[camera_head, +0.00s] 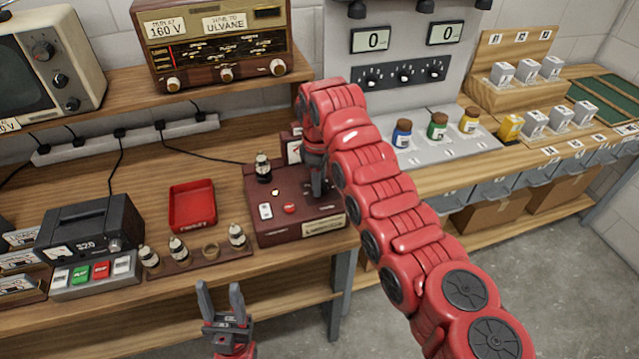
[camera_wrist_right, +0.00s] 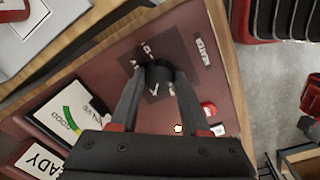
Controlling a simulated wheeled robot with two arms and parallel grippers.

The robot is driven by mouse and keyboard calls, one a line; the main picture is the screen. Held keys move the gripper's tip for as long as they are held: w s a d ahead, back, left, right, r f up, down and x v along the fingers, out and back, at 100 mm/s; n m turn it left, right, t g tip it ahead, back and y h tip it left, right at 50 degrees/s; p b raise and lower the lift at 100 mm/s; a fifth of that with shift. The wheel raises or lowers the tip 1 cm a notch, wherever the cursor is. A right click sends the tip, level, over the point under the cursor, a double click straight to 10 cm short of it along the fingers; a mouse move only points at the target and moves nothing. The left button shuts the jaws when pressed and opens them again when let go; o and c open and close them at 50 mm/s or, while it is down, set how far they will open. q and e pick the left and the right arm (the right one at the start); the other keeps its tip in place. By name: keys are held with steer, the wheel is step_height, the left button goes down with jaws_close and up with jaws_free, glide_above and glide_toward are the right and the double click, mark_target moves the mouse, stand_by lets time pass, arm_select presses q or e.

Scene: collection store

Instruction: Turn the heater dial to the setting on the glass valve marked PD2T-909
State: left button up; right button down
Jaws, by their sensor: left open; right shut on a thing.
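The heater dial (camera_wrist_right: 158,72) is a black knob on the maroon tester box, next to a heater label (camera_wrist_right: 206,52) in the right wrist view. My right gripper (camera_wrist_right: 160,84) is shut on the dial, one finger on each side. In the head view the tester box (camera_head: 270,228) stands on the bench, and my red right arm hides its right part and the dial. A glass valve (camera_head: 263,168) stands upright on the box. More valves (camera_head: 179,248) stand in a wooden rack; their markings are too small to read. My left gripper (camera_head: 221,300) is open and empty before the bench.
An empty red tray (camera_head: 192,206) lies left of the tester. A black device (camera_head: 90,230) and a button panel (camera_head: 96,275) stand at the left. A radio (camera_head: 215,45) is on the shelf above. Coloured bottles (camera_head: 437,126) stand on the right counter.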

stand_by(0.3)
steer(key=shift+c, duration=1.9)
jaws_free()
steer(key=shift+r, duration=0.15)
steer(key=shift+r, duration=0.4)
steer(key=r, duration=0.2)
steer(key=r+b, duration=0.1)
steer(key=r, duration=0.2)
steer(key=r+b, duration=0.1)
steer(key=r, duration=0.1)
steer(key=shift+s+r, duration=0.25)
steer(key=shift+r, duration=0.05)
step_height(320, 180, up, 9)
steer(key=p, duration=0.4)
steer(key=shift+s+a+p, duration=0.15)
steer(key=shift+s+p, duration=0.1)
steer(key=shift+p, duration=0.1)
steer(key=shift+f, duration=0.2)
